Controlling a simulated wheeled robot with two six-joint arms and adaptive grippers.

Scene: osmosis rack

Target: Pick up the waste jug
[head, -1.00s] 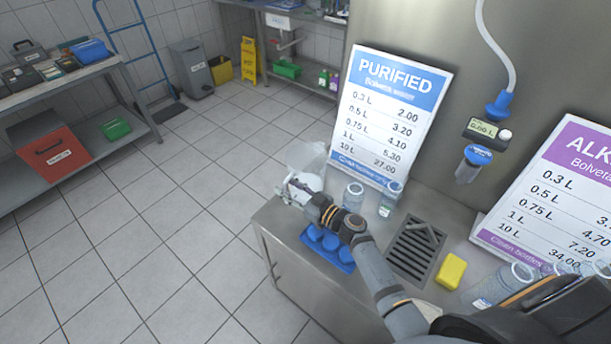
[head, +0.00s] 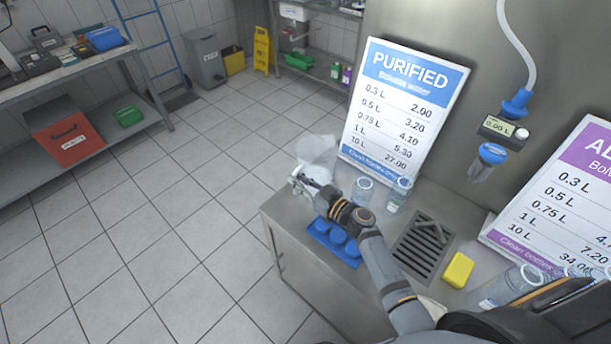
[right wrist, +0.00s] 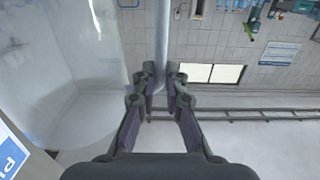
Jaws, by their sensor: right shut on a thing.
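The waste jug (head: 318,150) is a clear, pale, translucent vessel at the far left corner of the steel counter, beside the blue PURIFIED price sign. My right gripper (head: 299,184) is at its near side. In the right wrist view the jug's clear wall (right wrist: 75,60) fills the left. My right gripper's fingers (right wrist: 161,85) are shut on an upright, clear handle bar (right wrist: 162,40). The jug's lower part is partly hidden by the gripper, so I cannot tell whether its base touches the counter. My left gripper is not in view.
Close to my right arm are a blue bottle tray (head: 335,240), clear bottles (head: 362,192), a drain grate (head: 423,248) and a yellow sponge (head: 458,270). The PURIFIED sign (head: 403,105) stands just right of the jug. Open tiled floor (head: 180,215) lies to the left.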

